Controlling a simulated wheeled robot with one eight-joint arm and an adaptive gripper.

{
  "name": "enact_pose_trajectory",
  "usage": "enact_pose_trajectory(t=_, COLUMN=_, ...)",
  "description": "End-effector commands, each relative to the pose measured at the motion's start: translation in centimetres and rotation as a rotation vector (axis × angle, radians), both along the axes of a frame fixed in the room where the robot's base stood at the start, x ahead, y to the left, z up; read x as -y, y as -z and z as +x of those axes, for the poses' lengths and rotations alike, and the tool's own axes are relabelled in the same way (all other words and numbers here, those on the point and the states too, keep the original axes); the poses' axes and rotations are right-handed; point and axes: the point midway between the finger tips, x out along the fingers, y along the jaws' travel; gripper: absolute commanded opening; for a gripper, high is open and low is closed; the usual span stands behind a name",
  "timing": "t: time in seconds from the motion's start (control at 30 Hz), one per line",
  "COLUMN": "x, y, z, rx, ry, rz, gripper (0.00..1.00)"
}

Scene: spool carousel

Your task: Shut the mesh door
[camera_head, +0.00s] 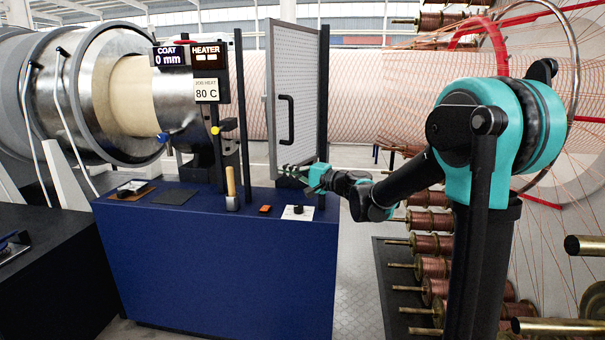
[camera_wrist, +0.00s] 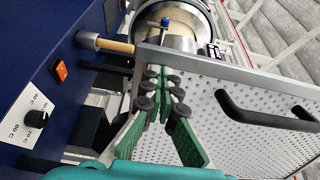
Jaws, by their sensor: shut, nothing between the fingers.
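The mesh door (camera_head: 297,75) is a pale perforated panel in a grey frame with a black bar handle (camera_head: 286,120). It stands open, swung out at an angle beside a black post, above the blue cabinet. In the wrist view the mesh door (camera_wrist: 235,150) fills the right side, with its handle (camera_wrist: 265,115) to the right of my fingers. My gripper (camera_head: 312,178) is at the door's lower edge, fingers pointing left. In the wrist view my gripper (camera_wrist: 162,82) has its green fingers together, empty, by the door frame. I cannot tell whether they touch it.
The blue cabinet (camera_head: 230,270) stands below, with a wooden-handled tool (camera_head: 232,185), an orange switch (camera_head: 265,209) and a dial plate (camera_head: 298,212) on top. A spool rack (camera_head: 432,245) with several copper spools is to the right. A large wrapped cylinder (camera_head: 400,90) runs behind.

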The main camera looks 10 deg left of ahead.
Motion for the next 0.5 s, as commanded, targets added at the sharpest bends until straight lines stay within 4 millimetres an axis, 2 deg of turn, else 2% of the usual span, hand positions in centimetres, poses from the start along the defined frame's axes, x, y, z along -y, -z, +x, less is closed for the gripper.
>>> enact_pose_trajectory(t=0.03, x=-1.4, y=0.0, z=0.1, rx=0.000, ry=0.029, rz=0.000, gripper=0.00)
enact_pose_trajectory(t=0.3, x=-6.0, y=0.0, z=2.4, rx=0.000, ry=0.216, rz=0.000, gripper=0.00)
enact_pose_trajectory(t=0.5, x=-8.8, y=0.0, z=4.7, rx=0.000, ry=0.222, rz=0.000, gripper=0.00)
